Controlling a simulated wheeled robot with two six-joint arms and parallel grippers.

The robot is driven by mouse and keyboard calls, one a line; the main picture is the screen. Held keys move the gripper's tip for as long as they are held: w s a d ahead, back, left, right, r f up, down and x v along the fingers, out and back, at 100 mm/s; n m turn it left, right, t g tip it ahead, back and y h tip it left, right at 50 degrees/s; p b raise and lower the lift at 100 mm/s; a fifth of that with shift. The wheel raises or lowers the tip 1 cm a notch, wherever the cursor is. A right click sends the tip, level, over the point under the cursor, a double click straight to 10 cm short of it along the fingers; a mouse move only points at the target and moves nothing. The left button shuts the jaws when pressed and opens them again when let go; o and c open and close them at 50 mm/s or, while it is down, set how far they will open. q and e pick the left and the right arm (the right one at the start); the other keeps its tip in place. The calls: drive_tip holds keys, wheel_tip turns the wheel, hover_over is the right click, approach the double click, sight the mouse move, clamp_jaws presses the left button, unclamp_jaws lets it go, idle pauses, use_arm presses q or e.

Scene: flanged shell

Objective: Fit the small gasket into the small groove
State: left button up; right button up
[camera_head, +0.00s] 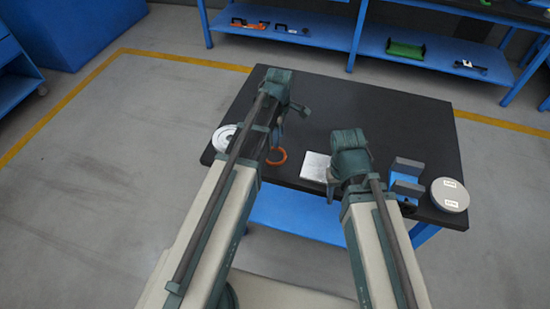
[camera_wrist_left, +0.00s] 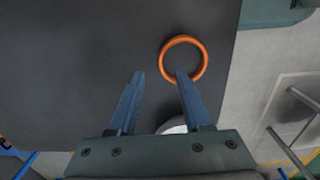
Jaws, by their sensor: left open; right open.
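The orange ring, which looks like the small gasket (camera_head: 285,155), lies flat on the dark table beside my left arm. It also shows in the left wrist view (camera_wrist_left: 204,62). My left gripper (camera_head: 279,134) points down above the table. In the left wrist view its fingers (camera_wrist_left: 161,74) are apart with nothing between them, and the right fingertip overlaps the ring's lower edge; I cannot tell whether they touch. A white round part (camera_head: 221,134), perhaps the shell, sits at the table's left edge, partly hidden by my left arm. I cannot make out its groove. My right gripper (camera_head: 331,181) hangs near the front edge.
A white square block (camera_head: 314,167) lies between my arms. A blue bracket (camera_head: 406,178) and a grey round lid (camera_head: 450,194) with white labels are on the right. The back of the dark table (camera_head: 375,105) is clear. Blue shelves (camera_head: 340,40) stand behind.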

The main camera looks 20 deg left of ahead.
use_arm(q)
wheel_tip(320, 180, down, 4)
drive_tip(key=b, duration=0.3)
drive_tip(key=shift+f+b, duration=0.25)
drive_tip(key=shift+b, duration=0.15)
drive_tip(key=shift+r, duration=0.1)
clamp_jaws()
idle(0.8)
